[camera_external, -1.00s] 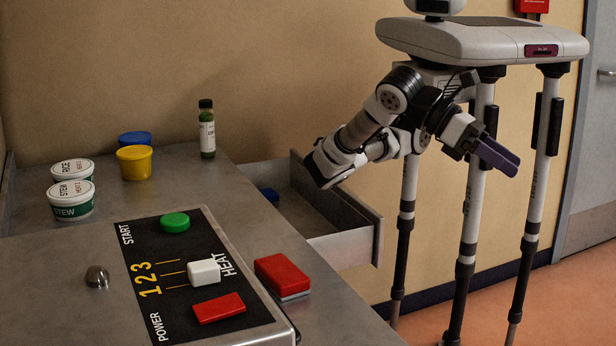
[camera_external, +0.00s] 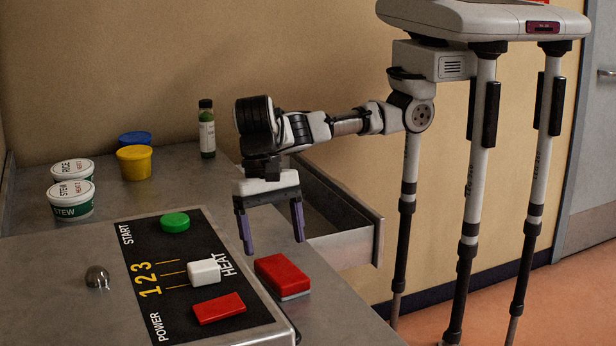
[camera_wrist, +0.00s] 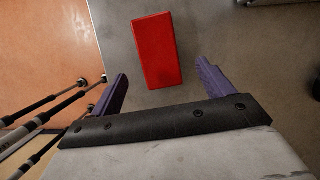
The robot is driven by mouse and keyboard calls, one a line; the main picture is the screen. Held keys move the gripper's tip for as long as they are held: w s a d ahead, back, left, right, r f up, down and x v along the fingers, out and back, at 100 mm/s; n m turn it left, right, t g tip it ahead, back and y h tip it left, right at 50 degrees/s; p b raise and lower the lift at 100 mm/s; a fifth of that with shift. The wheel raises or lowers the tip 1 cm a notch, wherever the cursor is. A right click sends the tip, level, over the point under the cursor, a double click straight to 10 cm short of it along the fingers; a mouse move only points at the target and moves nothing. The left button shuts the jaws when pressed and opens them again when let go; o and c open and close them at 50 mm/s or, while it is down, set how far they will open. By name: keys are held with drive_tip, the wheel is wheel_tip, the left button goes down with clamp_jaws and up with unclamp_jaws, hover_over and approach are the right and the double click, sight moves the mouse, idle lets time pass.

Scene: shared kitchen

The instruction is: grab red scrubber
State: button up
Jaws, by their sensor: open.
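The red scrubber (camera_external: 282,274) is a red block with a pale grey underside. It lies on the steel counter just right of the control panel. In the wrist view the scrubber (camera_wrist: 157,50) lies ahead of the fingers, roughly centred between them. My gripper (camera_external: 272,246) points down with its purple fingers spread and nothing between them. It hangs above the counter, behind the scrubber in the external view. In the wrist view my gripper (camera_wrist: 160,88) shows both fingers apart, and the scrubber's near end reaches toward the gap.
A control panel (camera_external: 150,325) with green, white and red buttons stands left of the scrubber. An open drawer (camera_external: 345,245) is behind it. Tubs (camera_external: 72,207), a yellow tub (camera_external: 134,163) and a bottle (camera_external: 207,130) stand farther back.

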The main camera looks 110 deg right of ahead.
sight(277, 282)
drive_tip(key=shift+p+x, duration=1)
drive_tip(key=shift+x, duration=2.1)
drive_tip(key=shift+s+a, duration=0.15)
drive_tip(key=c, duration=1.1)
drive_tip(key=shift+r, duration=0.1)
